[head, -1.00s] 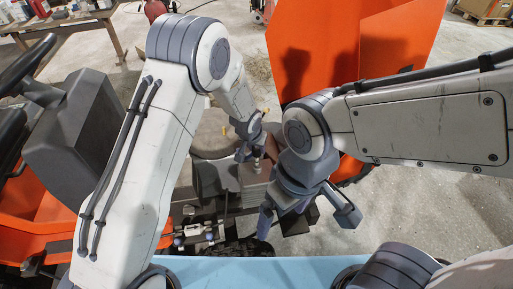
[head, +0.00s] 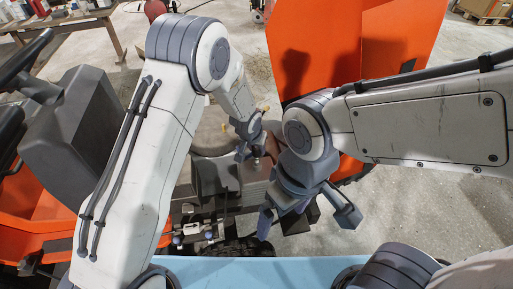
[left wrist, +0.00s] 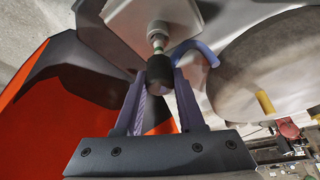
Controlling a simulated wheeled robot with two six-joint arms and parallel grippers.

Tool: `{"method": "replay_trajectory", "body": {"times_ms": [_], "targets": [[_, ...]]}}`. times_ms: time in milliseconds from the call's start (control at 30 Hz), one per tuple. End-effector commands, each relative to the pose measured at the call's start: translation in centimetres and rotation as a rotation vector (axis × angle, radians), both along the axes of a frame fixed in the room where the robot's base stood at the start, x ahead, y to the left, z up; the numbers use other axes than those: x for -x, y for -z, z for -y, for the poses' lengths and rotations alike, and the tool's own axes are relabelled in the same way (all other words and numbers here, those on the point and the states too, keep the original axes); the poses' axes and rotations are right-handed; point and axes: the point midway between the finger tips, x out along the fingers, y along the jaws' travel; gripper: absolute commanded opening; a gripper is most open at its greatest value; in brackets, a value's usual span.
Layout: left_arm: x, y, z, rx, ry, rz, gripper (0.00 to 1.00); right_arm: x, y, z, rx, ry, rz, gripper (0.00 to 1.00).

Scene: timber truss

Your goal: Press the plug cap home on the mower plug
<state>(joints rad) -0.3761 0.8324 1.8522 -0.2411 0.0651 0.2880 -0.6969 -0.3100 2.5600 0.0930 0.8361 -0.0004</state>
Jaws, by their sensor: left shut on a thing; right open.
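The black plug cap (left wrist: 160,72) is between the fingers of my left gripper (left wrist: 160,92) in the left wrist view. The gripper is shut on it. The pale metal mower plug (left wrist: 157,38) stands out from a light block, in line with the cap's far end. The cap meets or overlaps the plug's tip; I cannot tell how deep it sits. In the head view my left gripper (head: 254,150) is over the engine, and its fingers hide most of the cap and plug. My right gripper (head: 306,218) is open and empty, nearer the front, with its fingers wide apart.
Orange mower panels (head: 405,50) rise behind my arms. A dark seat or console (head: 62,120) and steering wheel (head: 28,55) are at left. A blue-grey curved piece (left wrist: 196,50) lies close beside the cap. Concrete floor at right (head: 430,205) is clear.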

Motion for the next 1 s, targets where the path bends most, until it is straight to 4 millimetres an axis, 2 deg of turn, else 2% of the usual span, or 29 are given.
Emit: {"method": "replay_trajectory", "body": {"times_ms": [1000], "targets": [[0.0, 3.2, 0.0, 0.0, 0.0, 0.001, 0.0, 0.0, 3.2, 0.0, 0.0, 0.0, 0.0, 1.0]]}}
